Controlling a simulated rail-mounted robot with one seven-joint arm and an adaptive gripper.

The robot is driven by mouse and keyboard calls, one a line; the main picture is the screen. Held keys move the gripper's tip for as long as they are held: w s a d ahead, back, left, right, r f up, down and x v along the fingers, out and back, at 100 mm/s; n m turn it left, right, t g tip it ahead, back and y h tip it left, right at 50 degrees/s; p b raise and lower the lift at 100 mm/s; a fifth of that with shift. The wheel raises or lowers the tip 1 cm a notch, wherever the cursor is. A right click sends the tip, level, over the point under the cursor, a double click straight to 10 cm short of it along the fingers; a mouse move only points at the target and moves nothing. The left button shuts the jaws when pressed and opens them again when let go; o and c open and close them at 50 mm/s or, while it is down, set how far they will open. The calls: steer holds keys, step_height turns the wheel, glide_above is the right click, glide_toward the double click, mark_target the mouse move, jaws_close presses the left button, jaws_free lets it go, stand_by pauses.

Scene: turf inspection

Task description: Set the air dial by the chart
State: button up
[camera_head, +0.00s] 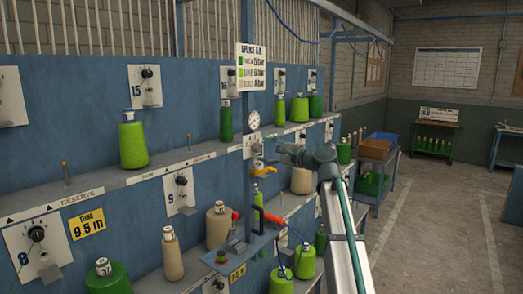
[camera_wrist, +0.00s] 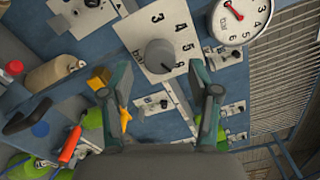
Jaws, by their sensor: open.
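The air dial is a grey round knob (camera_wrist: 160,56) on a white plate (camera_wrist: 146,28) marked 3, 4, 5, 6 and "bar" in the wrist view; its pointer is not clear. My gripper (camera_wrist: 159,73) is open, its two fingers apart on either side of the knob's lower part, with nothing held; contact cannot be told. A round gauge (camera_wrist: 232,20) with a red needle is at the upper right. In the head view the gauge (camera_head: 253,119) hangs below the air chart (camera_head: 251,67), whose coloured lines give bar values, small and blurred. My gripper (camera_head: 270,152) is at the panel under the gauge.
A yellow lever (camera_head: 264,171) sits just below my gripper. A red-handled tool (camera_head: 269,216) and a small shelf (camera_head: 240,250) are lower down. Green and beige yarn cones (camera_head: 132,142) line the blue rack. The aisle (camera_head: 435,220) at right is clear.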

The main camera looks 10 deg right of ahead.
steer(key=v, duration=0.9)
steer(key=shift+n, duration=0.3)
step_height(320, 180, down, 29)
steer(key=s+n+g+h, duration=0.2)
steer(key=n+g+h, duration=0.2)
steer(key=n+h, duration=0.15)
steer(key=s+a+f+n+g+h, duration=0.1)
steer(key=s+f+g, duration=0.3)
steer(key=f, duration=0.9)
steer(key=s+a+f+n+g+h, duration=0.1)
steer(key=s+f, duration=0.5)
steer(key=f, duration=0.7)
steer(key=s+a+f+n+g+h, duration=0.3)
steer(key=s+f+n+g, duration=0.15)
steer(key=s+f, duration=1.5)
steer(key=s+a+f+n+g, duration=0.1)
steer(key=s+f+g, duration=0.2)
steer(key=s, duration=1.1)
steer(key=s+a+f+g+h, duration=0.1)
steer(key=s+a+f+g, duration=0.1)
steer(key=s+f, duration=0.5)
steer(key=s+g, duration=0.1)
steer(key=s, duration=0.5)
steer(key=shift+s+a+f+n+g, duration=0.2)
steer(key=shift+s+f+n+g, duration=0.15)
steer(key=shift+s+f+n, duration=0.05)
